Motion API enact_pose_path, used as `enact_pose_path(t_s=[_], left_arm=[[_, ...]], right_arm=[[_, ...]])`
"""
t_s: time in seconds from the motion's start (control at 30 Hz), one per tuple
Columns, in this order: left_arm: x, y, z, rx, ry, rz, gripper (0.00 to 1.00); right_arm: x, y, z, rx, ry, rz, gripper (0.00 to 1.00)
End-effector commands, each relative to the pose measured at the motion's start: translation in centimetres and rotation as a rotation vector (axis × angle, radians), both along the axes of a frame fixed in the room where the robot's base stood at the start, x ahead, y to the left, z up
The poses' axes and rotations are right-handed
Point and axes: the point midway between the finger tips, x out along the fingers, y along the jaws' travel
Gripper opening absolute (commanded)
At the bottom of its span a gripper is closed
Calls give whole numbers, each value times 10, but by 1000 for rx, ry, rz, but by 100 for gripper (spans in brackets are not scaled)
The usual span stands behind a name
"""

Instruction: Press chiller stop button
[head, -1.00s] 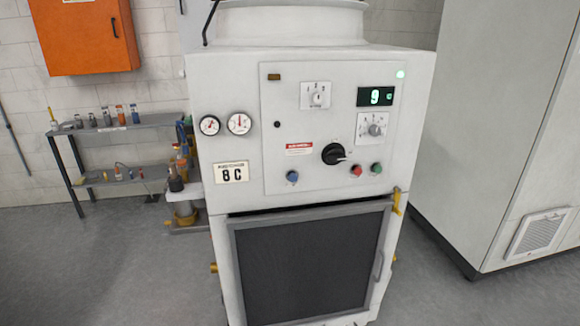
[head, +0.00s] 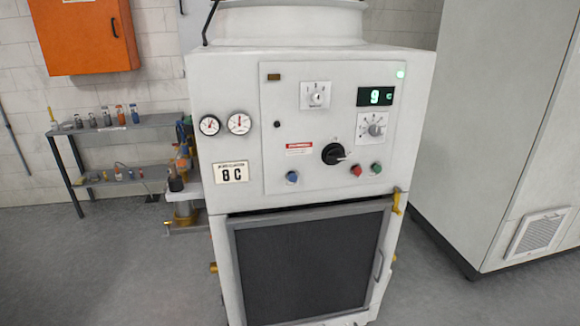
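The chiller (head: 225,120) is a white cabinet in the middle of the head view. Its raised control panel (head: 312,183) carries a red button (head: 356,170) at the lower right, with a green button (head: 376,168) just right of it. A blue button (head: 292,177) sits at the panel's lower left. A black rotary knob (head: 333,154) is left of and above the red button. The green display (head: 375,96) reads 9, and a small green lamp (head: 400,73) above it is lit. Neither of my grippers is in view.
A shelf with bottles (head: 150,121) stands left, below an orange wall box (head: 85,38). A large grey cabinet (head: 480,130) stands right. Floor shows on both sides.

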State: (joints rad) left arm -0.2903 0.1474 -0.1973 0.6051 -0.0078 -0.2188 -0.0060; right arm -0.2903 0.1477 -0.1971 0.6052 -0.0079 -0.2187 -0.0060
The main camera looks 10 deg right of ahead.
Motion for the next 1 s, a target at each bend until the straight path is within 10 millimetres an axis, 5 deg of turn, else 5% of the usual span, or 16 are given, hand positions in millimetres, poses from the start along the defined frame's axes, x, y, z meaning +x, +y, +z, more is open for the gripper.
enact_pose_path(t_s=[1.0], left_arm=[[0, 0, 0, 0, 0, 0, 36]], right_arm=[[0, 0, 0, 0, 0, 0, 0]])
